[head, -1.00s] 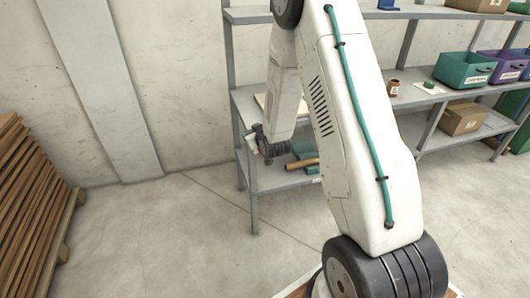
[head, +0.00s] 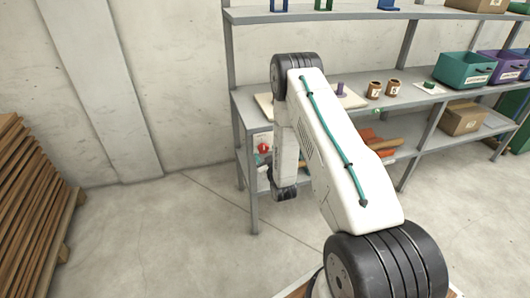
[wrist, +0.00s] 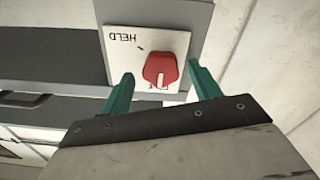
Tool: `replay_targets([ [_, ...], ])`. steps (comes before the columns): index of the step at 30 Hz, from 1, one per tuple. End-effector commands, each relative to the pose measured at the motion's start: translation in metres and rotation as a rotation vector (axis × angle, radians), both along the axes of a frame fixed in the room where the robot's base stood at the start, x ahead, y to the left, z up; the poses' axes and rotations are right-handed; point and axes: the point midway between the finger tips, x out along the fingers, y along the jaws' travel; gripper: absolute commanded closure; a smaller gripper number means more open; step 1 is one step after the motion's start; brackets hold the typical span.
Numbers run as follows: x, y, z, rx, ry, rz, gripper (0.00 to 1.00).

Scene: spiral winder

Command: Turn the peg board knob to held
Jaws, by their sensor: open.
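The red knob (wrist: 160,71) sits on a white plate (wrist: 120,48) in the wrist view. The word HELD shows upside down at the plate's upper left, with a short dark mark between it and the knob. A second label beside the knob's lower edge is mostly covered. My gripper (wrist: 160,69) is open, with one teal finger on each side of the knob; I cannot tell whether either touches it. In the head view a small red thing (head: 263,148), seemingly the knob, shows left of my arm. My gripper's fingers cannot be made out there.
A grey shelf unit (head: 240,113) stands against the wall. Its middle shelf carries brown pots (head: 375,89) and a teal bin (head: 463,69); a cardboard box (head: 460,117) is lower. Stacked planks (head: 35,190) stand at far left. The floor between is clear.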

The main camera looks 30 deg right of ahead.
Motion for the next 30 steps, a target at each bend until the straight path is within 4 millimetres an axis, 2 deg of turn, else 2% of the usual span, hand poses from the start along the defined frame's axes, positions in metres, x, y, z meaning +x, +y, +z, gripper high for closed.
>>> replay_targets([
  [6,0.019,-0.005,0.000,0.000,0.001,0.001,0.38],
  [14,0.021,-0.005,0.000,0.000,0.001,0.001,0.38],
  [15,0.021,-0.005,0.000,0.000,0.001,0.001,0.43],
  [19,0.020,-0.005,0.000,0.000,0.001,0.001,0.79],
  [20,0.021,-0.005,0.000,0.000,0.001,0.001,0.82],
  [30,0.020,-0.005,0.000,0.034,-0.008,0.000,0.82],
])
